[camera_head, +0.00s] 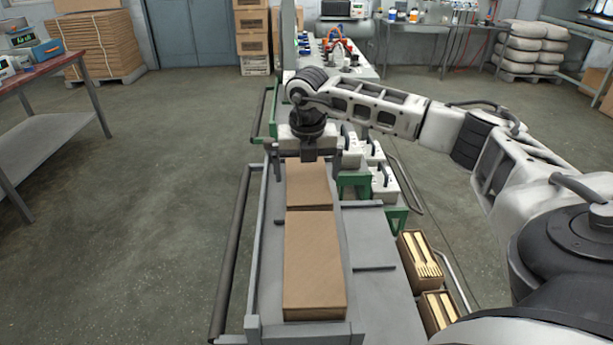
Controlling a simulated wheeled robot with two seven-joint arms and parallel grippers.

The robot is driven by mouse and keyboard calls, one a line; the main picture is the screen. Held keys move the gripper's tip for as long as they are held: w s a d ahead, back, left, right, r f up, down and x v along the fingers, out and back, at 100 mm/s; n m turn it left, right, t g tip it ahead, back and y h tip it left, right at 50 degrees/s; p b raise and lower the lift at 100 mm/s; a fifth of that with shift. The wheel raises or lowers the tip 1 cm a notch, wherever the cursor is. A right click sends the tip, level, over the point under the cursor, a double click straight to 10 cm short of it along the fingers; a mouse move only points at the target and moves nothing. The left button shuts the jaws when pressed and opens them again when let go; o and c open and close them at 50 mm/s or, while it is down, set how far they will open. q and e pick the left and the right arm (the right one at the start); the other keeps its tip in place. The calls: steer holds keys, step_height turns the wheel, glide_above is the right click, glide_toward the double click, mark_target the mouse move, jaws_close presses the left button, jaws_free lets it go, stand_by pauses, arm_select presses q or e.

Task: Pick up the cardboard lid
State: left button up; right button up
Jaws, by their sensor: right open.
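Two flat brown cardboard pieces lie end to end in a grey tray. The longer near one (315,265) looks like a thick piece or a stack. The far one (308,185) is shorter in view. I cannot tell which is the lid. My right gripper (309,157) points down at the far end of the far cardboard piece, over or just beside its edge. It is open; its fingertips are small and partly hidden, and I cannot tell whether they touch the cardboard. My left gripper is out of view.
The grey tray's side rail (261,235) borders the cardboard. Two boxes of wooden spoons stand at the right, a far one (419,255) and a near one (437,307). White machine blocks (385,182) on green supports stand right of the gripper.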

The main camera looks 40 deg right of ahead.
steer(key=shift+w+d+f, duration=0.1)
steer(key=shift+w+f, duration=0.05)
steer(key=shift+f, duration=0.7)
steer(key=c, duration=0.9)
